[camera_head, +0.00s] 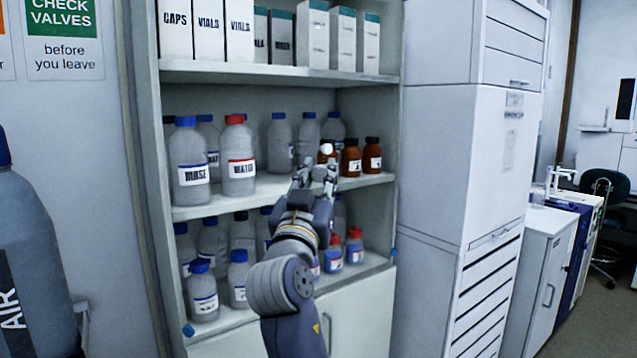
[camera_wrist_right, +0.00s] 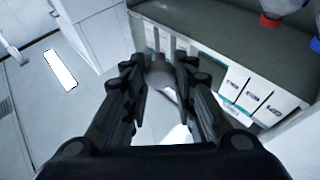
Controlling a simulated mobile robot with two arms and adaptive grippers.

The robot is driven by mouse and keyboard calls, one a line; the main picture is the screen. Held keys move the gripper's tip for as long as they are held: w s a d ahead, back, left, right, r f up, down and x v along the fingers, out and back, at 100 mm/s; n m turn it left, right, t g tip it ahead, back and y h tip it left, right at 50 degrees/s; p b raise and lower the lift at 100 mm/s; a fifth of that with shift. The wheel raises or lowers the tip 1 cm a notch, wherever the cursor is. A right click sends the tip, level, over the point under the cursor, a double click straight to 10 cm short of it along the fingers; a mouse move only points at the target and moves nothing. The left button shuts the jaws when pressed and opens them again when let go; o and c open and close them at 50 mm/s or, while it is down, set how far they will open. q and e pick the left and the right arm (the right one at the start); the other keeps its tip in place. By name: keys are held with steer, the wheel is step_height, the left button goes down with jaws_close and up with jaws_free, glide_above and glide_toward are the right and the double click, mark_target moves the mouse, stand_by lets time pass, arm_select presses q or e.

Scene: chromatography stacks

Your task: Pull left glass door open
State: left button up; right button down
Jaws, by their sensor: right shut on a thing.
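The tall shelf cabinet (camera_head: 153,130) stands in the middle of the head view, with its shelves showing clearly. I cannot make out the pane of a left glass door or its edges; clear glass may be hard to see here. My right gripper (camera_head: 316,172) is in front of the middle shelf, near the brown bottles. It also shows in the wrist view (camera_wrist_right: 158,75), where its fingers are shut on a small pale, rounded, knob-like part (camera_wrist_right: 160,72). I cannot tell for sure whether that part belongs to the glass door. My left gripper is out of view.
Bottles, such as a red-capped one (camera_head: 238,160) and small brown ones (camera_head: 351,158), stand on the shelves behind my right gripper. A large gas cylinder (camera_head: 35,240) stands at the left. A tall white cabinet (camera_head: 435,160) stands close on the right.

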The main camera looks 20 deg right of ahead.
steer(key=shift+r, duration=0.1)
steer(key=c, duration=1.3)
jaws_free()
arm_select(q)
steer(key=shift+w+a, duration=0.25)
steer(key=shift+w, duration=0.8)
arm_select(e)
glide_toward(323, 109)
steer(key=x, duration=0.5)
steer(key=shift+w+d, duration=0.1)
steer(key=shift+w, duration=0.1)
